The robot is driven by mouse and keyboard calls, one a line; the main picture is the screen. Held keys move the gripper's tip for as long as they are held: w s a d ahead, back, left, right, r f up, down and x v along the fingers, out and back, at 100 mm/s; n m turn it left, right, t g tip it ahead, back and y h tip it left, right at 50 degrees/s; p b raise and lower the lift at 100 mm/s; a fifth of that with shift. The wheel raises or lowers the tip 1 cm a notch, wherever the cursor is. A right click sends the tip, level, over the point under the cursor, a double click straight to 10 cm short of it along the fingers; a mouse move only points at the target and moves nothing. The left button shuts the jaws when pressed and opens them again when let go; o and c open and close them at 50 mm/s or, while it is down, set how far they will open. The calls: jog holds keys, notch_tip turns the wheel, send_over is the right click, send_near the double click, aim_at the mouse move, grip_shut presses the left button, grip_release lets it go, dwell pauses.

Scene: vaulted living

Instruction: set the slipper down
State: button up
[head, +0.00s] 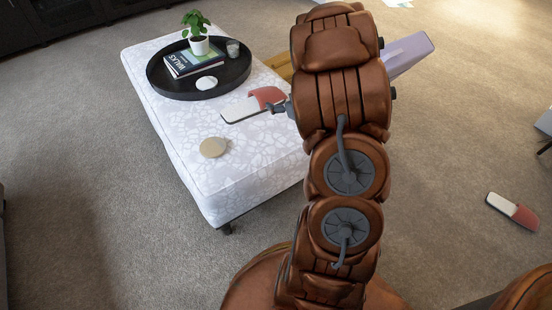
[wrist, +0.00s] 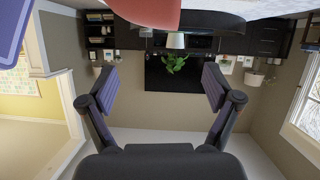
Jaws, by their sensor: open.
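A slipper (head: 250,105) with a pale sole and a red upper lies on the white patterned ottoman (head: 180,140), near its right edge. My gripper (head: 282,107) is beside the red end of the slipper, partly hidden by my arm. In the wrist view my gripper (wrist: 160,88) is open, with its two fingers wide apart and nothing between them. The red part of the slipper (wrist: 150,12) shows at the top edge of that view, clear of the fingers. A second slipper (head: 513,210) of the same look lies on the carpet at the right.
A round black tray (head: 165,88) on the ottoman holds a potted plant (head: 197,38), a book (head: 193,62), a glass and a white disc. A tan disc (head: 213,147) lies nearer on the ottoman. A lavender object (head: 408,54) is behind my arm. Open carpet lies left.

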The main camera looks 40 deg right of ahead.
jog(key=s+a+r+g, duration=0.3)
jog(key=s+a+g, duration=0.2)
jog(key=s+a, duration=0.5)
jog(key=s+a+r+g+y, duration=0.1)
jog(key=s+a+r+g, duration=0.2)
jog(key=s+a+g, duration=0.3)
jog(key=s+a+r+n+g+y, duration=0.1)
jog(key=s+a+r+g, duration=0.2)
jog(key=s+a, duration=1.3)
jog(key=s+g, duration=0.3)
